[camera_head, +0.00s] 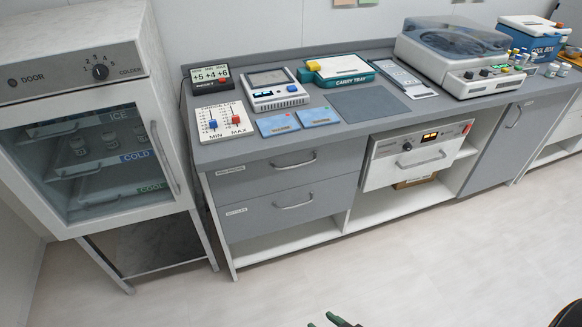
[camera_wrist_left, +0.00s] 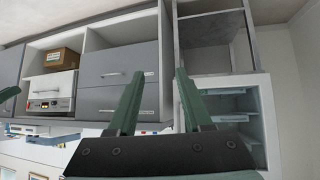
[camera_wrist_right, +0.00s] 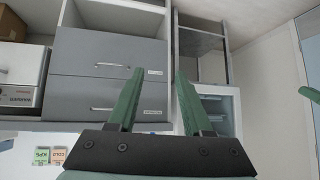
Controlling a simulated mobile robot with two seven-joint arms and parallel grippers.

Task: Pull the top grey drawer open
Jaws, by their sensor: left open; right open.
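The top grey drawer (camera_head: 250,176) is shut flush under the left part of the counter, with a silver bar handle (camera_head: 295,161). The wrist views show the cabinet upside down, so this drawer is the lower one in the left wrist view (camera_wrist_left: 100,98) and in the right wrist view (camera_wrist_right: 80,92). My right gripper (camera_head: 335,320) shows only as green fingertips at the bottom edge of the head view, well short of the drawer. Its fingers are apart and empty in its wrist view (camera_wrist_right: 157,82). My left gripper (camera_wrist_left: 155,85) is open and empty, outside the head view.
A second grey drawer (camera_head: 250,215) lies directly below, also shut. A glass-door fridge (camera_head: 100,150) stands left of the cabinet. A white drawer-like unit (camera_head: 415,155) sits in the bay to the right. Devices and cards cover the counter. The floor (camera_head: 400,260) before the drawers is clear.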

